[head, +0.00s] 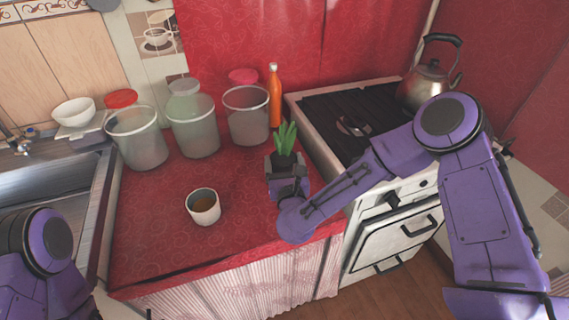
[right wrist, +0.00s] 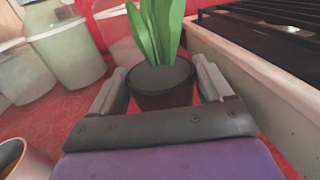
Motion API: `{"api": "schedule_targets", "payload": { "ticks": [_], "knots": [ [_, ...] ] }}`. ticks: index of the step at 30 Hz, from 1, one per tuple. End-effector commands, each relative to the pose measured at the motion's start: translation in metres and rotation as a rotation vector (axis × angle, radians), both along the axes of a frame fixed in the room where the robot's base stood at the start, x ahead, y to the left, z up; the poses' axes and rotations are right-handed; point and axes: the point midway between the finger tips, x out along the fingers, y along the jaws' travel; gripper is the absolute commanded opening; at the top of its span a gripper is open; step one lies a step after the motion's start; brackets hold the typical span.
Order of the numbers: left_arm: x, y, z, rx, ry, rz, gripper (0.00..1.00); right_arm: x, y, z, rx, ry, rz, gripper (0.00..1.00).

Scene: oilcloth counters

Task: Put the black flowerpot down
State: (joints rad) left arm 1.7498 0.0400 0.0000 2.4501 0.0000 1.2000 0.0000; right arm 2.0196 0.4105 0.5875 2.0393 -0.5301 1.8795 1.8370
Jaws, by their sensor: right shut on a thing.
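The black flowerpot (right wrist: 162,96) holds a plant with upright green leaves (head: 286,138). It stands upright between the two fingers of my right gripper (head: 285,168), which is shut on it. In the right wrist view, the fingers (right wrist: 162,88) lie at the pot's left and right sides. The pot's base is hidden behind the gripper, so I cannot tell whether it touches the red counter (head: 150,235). The pot is over the counter's right part, near the stove. My left arm shows at the lower left of the head view; its gripper is out of sight.
A white cup with brown contents (head: 203,206) stands left of the pot. Several clear jars (head: 248,118) and an orange bottle (head: 275,95) stand behind. The stove (head: 345,115) with a kettle (head: 428,82) is at the right. The counter's front left is clear.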

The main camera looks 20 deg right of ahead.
Motion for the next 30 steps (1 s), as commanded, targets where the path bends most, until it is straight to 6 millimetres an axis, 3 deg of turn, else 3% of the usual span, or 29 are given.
{"api": "schedule_targets", "payload": {
  "ticks": [13, 14, 15, 16, 24, 30],
  "knots": [
    [0.0, 0.0, -0.001, 0.0, 0.0, 0.0, 1.0, 0.0, 0.0, -0.015, 0.001, -0.003, -0.002, 0.39],
    [0.0, 0.0, -0.001, 0.0, 0.0, 0.0, 1.0, 0.0, 0.0, -0.015, 0.002, -0.002, -0.002, 0.82],
    [0.0, 0.0, 0.0, 0.0, 0.0, 0.0, 1.0, 0.0, 0.0, -0.014, 0.0, -0.003, -0.001, 0.95],
    [0.0, 0.0, 0.0, 0.0, 0.0, 0.0, 1.0, 0.0, 0.0, -0.014, 0.002, -0.002, -0.001, 1.0],
    [0.0, 0.0, 0.007, 0.0, 0.0, 0.0, 1.0, 0.0, 0.0, -0.007, 0.0, -0.003, -0.001, 1.0],
    [0.0, 0.0, -0.011, 0.0, 0.0, 0.0, 1.0, -0.042, 0.009, -0.014, 0.001, -0.001, 0.005, 1.0]
  ]
}}
